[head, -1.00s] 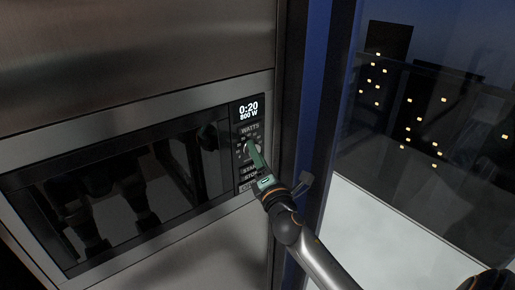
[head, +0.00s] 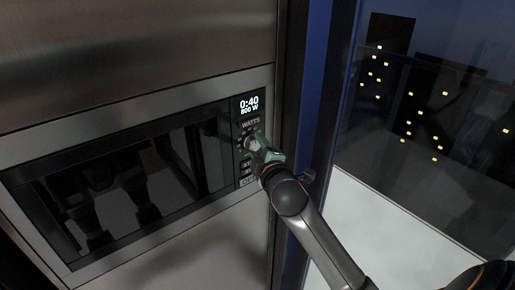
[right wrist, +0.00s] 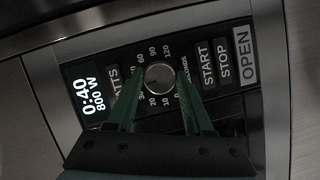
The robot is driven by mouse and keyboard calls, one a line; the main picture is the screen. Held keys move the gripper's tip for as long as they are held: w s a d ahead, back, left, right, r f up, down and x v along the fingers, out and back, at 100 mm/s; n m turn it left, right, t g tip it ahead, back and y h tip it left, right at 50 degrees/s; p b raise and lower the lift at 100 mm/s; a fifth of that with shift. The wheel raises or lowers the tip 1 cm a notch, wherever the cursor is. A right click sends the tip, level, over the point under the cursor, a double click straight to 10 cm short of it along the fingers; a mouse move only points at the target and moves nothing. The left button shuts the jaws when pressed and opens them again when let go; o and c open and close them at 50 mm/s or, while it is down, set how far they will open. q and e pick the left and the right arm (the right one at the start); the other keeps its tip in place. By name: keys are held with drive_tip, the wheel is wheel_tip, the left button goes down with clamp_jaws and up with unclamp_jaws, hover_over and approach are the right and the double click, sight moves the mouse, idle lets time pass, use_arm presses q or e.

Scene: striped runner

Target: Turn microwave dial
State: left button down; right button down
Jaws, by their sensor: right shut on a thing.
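The microwave (head: 130,175) is built into a steel front, with its dark door shut. Its control strip is at the right end, and the display (head: 249,105) reads 0:40 and 800 W. The round silver dial (right wrist: 159,77) shows in the right wrist view, ringed by numbers for seconds. My right gripper (head: 252,143) is at the dial in the head view, its green fingers (right wrist: 160,85) on either side of the knob and shut on it. In the head view the gripper hides most of the dial. My left gripper is not in view.
START, STOP and OPEN (right wrist: 243,55) buttons sit beside the dial, below it in the head view. A dark blue frame (head: 322,110) and a large window (head: 430,120) are close on the right. Steel panels surround the microwave.

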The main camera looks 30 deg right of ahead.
drive_tip(key=shift+m, duration=0.5)
idle(0.3)
drive_tip(key=shift+c, duration=1.4)
unclamp_jaws()
